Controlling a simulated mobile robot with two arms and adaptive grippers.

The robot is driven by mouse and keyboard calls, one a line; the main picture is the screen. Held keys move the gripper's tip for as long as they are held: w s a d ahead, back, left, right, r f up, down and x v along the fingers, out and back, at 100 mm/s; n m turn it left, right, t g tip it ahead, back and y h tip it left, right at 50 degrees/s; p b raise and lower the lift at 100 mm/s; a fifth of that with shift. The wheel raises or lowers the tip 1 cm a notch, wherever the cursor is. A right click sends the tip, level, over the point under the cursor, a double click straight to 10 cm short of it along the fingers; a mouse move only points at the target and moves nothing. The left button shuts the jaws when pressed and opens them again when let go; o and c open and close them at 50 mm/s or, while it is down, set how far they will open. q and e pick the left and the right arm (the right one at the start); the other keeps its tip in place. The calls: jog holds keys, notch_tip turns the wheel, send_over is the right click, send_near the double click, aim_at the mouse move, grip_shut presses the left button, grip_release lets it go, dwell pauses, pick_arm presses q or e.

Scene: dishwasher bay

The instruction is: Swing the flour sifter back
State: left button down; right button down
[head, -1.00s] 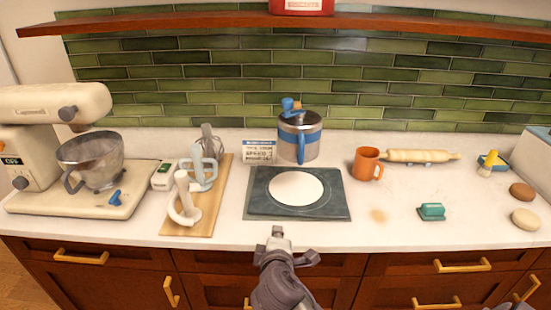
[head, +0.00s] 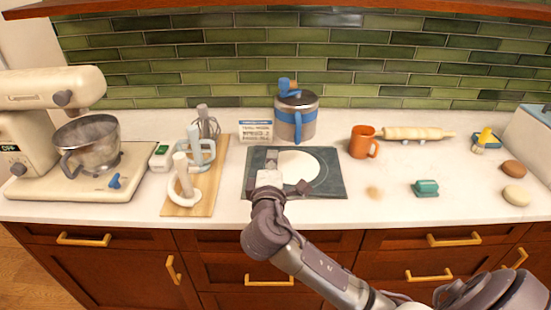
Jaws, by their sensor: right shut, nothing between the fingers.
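The flour sifter (head: 296,118) is a metal canister with a blue band, a blue side handle facing me and a blue-and-wood crank on top. It stands upright at the back edge of the dark mat (head: 333,185); I cannot tell whether it touches the mat. A round white patch (head: 308,167) lies on the mat. My right gripper (head: 272,162) is shut and empty over the mat's left part, in front of the sifter and apart from it. It hides part of the white patch. My left gripper is not in view.
A small card (head: 255,131) stands left of the sifter. A wooden board (head: 209,196) with several utensils lies left of the mat, beyond it a stand mixer (head: 60,90). An orange mug (head: 361,142), rolling pin (head: 417,133) and teal block (head: 426,188) are on the right.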

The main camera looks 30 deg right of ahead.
jog(key=w+d+p, duration=0.3)
jog(key=w+d, duration=0.1)
jog(key=d, duration=0.3)
jog(key=shift+d, duration=0.25)
